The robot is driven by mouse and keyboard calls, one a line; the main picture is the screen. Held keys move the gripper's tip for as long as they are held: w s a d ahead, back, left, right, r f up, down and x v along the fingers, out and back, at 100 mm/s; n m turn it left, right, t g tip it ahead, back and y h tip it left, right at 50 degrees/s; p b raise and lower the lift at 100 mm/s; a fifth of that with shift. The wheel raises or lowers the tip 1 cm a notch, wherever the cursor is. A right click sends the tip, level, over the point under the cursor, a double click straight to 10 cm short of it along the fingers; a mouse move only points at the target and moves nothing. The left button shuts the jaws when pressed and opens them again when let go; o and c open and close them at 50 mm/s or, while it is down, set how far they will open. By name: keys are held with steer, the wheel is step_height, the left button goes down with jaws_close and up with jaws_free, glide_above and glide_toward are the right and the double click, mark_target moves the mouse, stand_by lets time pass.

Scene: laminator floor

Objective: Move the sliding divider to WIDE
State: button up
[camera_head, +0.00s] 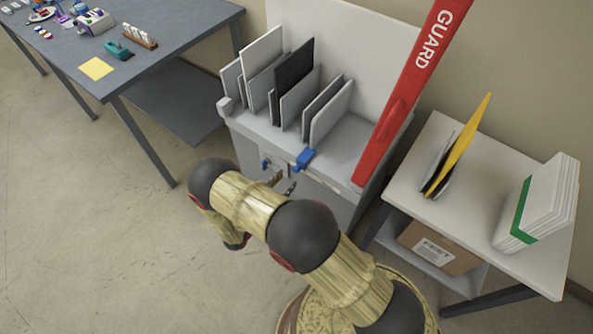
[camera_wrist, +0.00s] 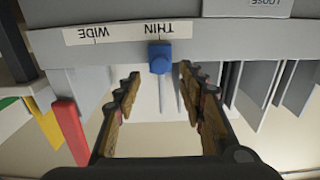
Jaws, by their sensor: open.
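The sliding divider's blue knob (camera_head: 304,159) sits on the front edge of the grey cabinet. In the wrist view the blue knob (camera_wrist: 160,57) stands at the tick under the upside-down word THIN on a pale label strip (camera_wrist: 125,32). The WIDE mark (camera_wrist: 93,30) lies to the left of it there, on the red guard's side. My gripper (camera_wrist: 160,82) is open, its two fingers apart on either side of the knob's line, with nothing between them. In the head view my gripper (camera_head: 282,183) is just below the front edge, partly hidden by my arm.
Several grey, white and black panels (camera_head: 290,90) stand upright in the cabinet. A red GUARD bar (camera_head: 410,95) rises at its right. A side table (camera_head: 470,215) holds folders and a white stack. A grey workbench (camera_head: 165,35) is at the left. Open floor lies at the lower left.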

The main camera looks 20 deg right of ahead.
mark_target(295, 170)
steer(key=b+x, duration=0.1)
steer(key=x, duration=0.6)
steer(key=shift+w+d, duration=0.25)
steer(key=shift+d, duration=0.05)
steer(key=c, duration=0.3)
jaws_close()
